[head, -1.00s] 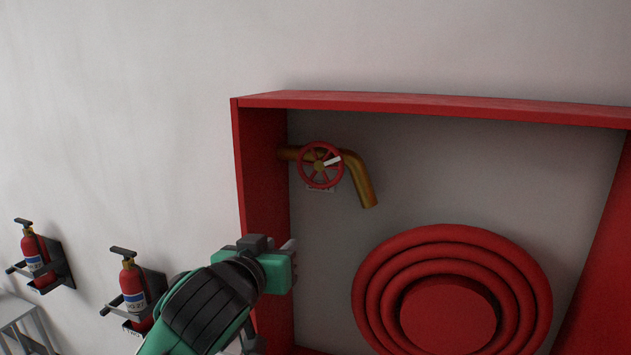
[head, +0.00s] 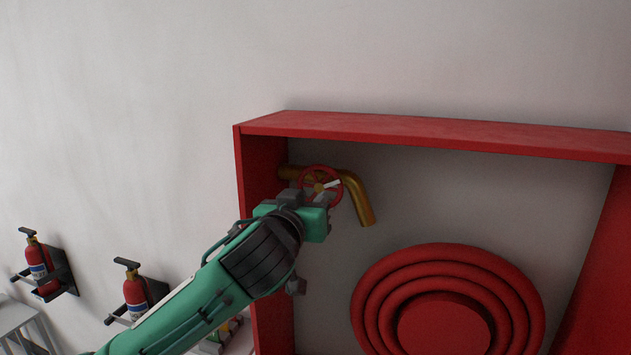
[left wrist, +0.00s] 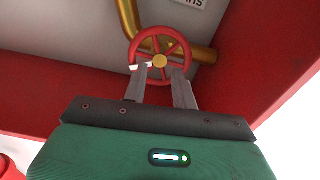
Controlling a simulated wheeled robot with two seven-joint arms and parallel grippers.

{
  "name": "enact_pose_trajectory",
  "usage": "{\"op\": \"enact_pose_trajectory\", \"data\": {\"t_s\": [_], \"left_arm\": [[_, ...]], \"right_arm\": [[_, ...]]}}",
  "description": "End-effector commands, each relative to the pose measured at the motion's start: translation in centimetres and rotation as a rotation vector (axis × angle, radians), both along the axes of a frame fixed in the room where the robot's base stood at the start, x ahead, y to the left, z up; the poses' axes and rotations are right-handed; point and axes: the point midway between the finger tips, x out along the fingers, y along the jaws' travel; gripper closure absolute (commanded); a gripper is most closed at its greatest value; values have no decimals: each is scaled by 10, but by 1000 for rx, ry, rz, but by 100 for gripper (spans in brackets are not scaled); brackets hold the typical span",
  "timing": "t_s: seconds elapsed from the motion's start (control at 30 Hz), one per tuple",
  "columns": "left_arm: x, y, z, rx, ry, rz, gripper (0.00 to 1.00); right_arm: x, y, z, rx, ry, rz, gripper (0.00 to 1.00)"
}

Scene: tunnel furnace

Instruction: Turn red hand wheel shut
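The red hand wheel (head: 334,173) sits on a brass pipe (head: 358,198) in the upper left of the red cabinet. It has a brass hub and a white marker, and my gripper hides its lower left part in the head view. In the left wrist view the whole wheel (left wrist: 160,57) shows just beyond my fingertips. My left gripper (left wrist: 162,72) is open, its two fingers apart and pointing at the wheel's lower half. I cannot tell whether the fingers touch the wheel. In the head view my left gripper (head: 305,195) overlaps the wheel. My right gripper is not in view.
The red cabinet frame (head: 430,135) surrounds the wheel, with its left wall close to my left arm. A coiled red hose (head: 520,300) lies lower right in the cabinet. Two fire extinguishers (head: 137,292) hang on the wall at left. The cabinet's upper middle is free.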

Motion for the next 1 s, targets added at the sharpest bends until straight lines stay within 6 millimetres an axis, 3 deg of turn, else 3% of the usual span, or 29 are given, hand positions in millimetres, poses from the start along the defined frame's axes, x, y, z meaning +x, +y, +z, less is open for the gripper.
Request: {"op": "enact_pose_trajectory", "data": {"t_s": [0.2,0.6,0.63,0.77,1.0], "left_arm": [[28,-9,2,1,0,2,72],[35,-11,0,0,-1,0,72],[35,-11,0,0,-1,0,74],[35,-11,0,0,-1,0,100],[35,-11,0,10,-3,0,100]], "right_arm": [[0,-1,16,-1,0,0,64],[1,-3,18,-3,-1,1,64],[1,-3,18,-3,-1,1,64],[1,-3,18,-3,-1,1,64],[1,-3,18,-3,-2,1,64]]}}
